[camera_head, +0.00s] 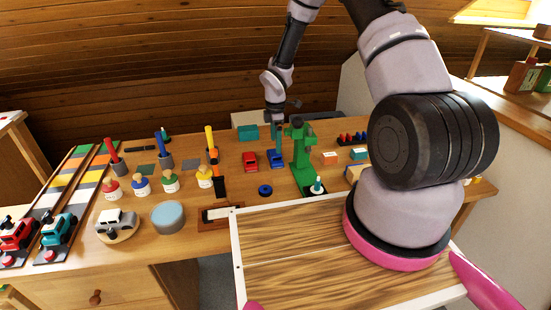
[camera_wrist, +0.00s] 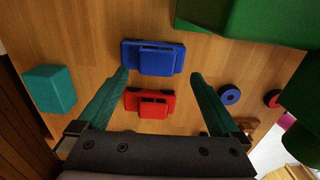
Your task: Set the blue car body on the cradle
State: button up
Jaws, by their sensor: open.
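The blue car body (camera_head: 275,158) lies on the workbench just left of the green press; it also shows in the wrist view (camera_wrist: 153,57). My gripper (camera_head: 279,146) is above it, pointing down. In the wrist view my gripper (camera_wrist: 160,74) is open, with nothing held; the blue body shows around and beyond the fingertips. The red car body (camera_wrist: 150,103) lies beside the blue one, and shows in the head view (camera_head: 250,162). I cannot tell for certain which thing is the cradle.
The green press (camera_head: 301,165) stands close right of the blue body. A teal block (camera_wrist: 50,88) lies left in the wrist view. A blue ring (camera_head: 265,190) and a shallow brown tray (camera_head: 217,213) lie nearer the front. Several coloured pegs and bottles stand left.

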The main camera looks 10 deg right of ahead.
aim_at(275, 156)
jog(key=f, duration=0.5)
jog(key=shift+w, duration=0.3)
jog(key=c, duration=1.3)
jog(key=shift+r, duration=0.1)
jog(key=shift+c, duration=0.4)
jog(key=shift+r, duration=0.1)
